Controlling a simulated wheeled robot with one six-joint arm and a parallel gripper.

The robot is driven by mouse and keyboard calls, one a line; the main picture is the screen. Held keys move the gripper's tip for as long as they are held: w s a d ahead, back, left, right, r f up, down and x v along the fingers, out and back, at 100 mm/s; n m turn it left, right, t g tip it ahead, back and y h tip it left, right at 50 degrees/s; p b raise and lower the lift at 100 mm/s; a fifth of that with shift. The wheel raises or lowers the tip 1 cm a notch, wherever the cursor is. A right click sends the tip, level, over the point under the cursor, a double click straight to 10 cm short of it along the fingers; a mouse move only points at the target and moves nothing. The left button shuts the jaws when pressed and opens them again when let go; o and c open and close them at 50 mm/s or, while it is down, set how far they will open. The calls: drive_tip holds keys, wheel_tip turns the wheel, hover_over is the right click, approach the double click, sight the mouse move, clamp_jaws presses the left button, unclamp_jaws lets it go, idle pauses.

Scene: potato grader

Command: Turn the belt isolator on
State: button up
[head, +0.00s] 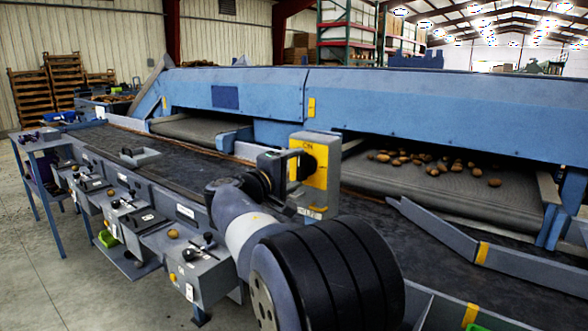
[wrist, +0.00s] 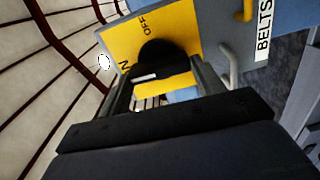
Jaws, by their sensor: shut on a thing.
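The belt isolator (head: 318,181) is a grey box with a yellow face, standing beside the conveyor in the middle of the head view. ON shows at the top of its face. In the wrist view its yellow plate (wrist: 188,25) carries ON and OFF lettering, and a BELTS label (wrist: 264,30) is on the grey housing. The black rotary handle (wrist: 158,52) has a white mark near the ON side; its exact setting is hard to tell. My gripper (head: 296,166) is at the yellow face, shut on the handle, with a finger on each side. My gripper hides part of the handle.
A black belt (head: 150,168) runs behind a row of grey control boxes (head: 190,262) on the left. Potatoes (head: 430,164) lie on the grader's mesh belt under the blue cover (head: 420,100). A grey guide rail (head: 500,258) crosses at right. The concrete floor is clear at lower left.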

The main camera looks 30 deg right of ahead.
drive_tip(key=shift+n, duration=0.3)
idle(0.4)
drive_tip(key=o, duration=1)
drive_tip(key=b+v, duration=0.1)
drive_tip(key=v, duration=0.9)
drive_tip(key=shift+s+a, duration=0.2)
drive_tip(key=shift+a, duration=0.15)
drive_tip(key=p+x, duration=0.1)
drive_tip(key=x, duration=1)
drive_tip(key=shift+w, duration=0.1)
drive_tip(key=shift+a, duration=0.1)
